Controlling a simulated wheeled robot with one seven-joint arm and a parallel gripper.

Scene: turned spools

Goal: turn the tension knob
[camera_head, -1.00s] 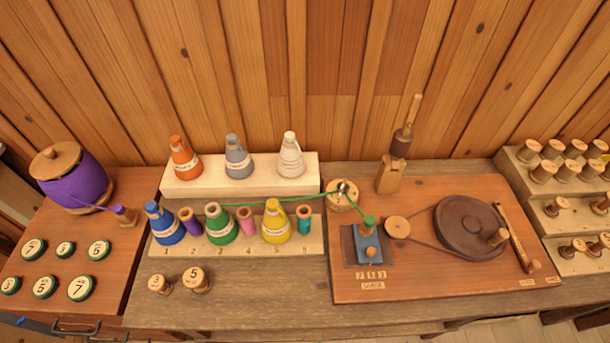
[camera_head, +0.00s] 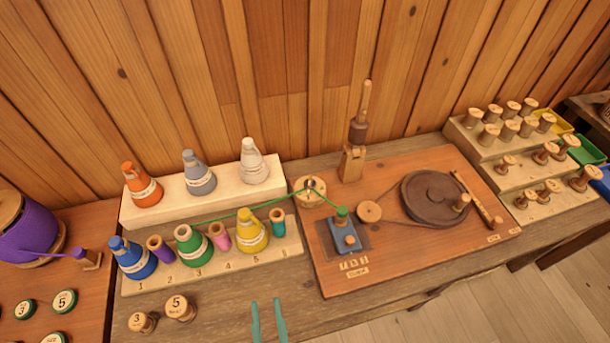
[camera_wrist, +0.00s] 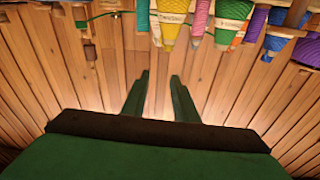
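A round wooden disc (camera_head: 309,191) with a metal piece at its middle stands at the left back of the winding board, with green thread passing through it; it looks like the tension knob. My gripper (camera_head: 268,304) is at the bottom edge, in front of the cone rack and well short of the disc. Its two fingers are apart and empty, also in the wrist view (camera_wrist: 158,82).
The winding board (camera_head: 420,250) carries a dark wheel (camera_head: 436,198), belted to a small pulley (camera_head: 369,211), and an upright-handled post (camera_head: 352,162). Cones and tubes fill the left rack (camera_head: 210,262). Two numbered spools (camera_head: 180,308) stand left of my gripper. A stepped spool rack (camera_head: 520,190) is at right.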

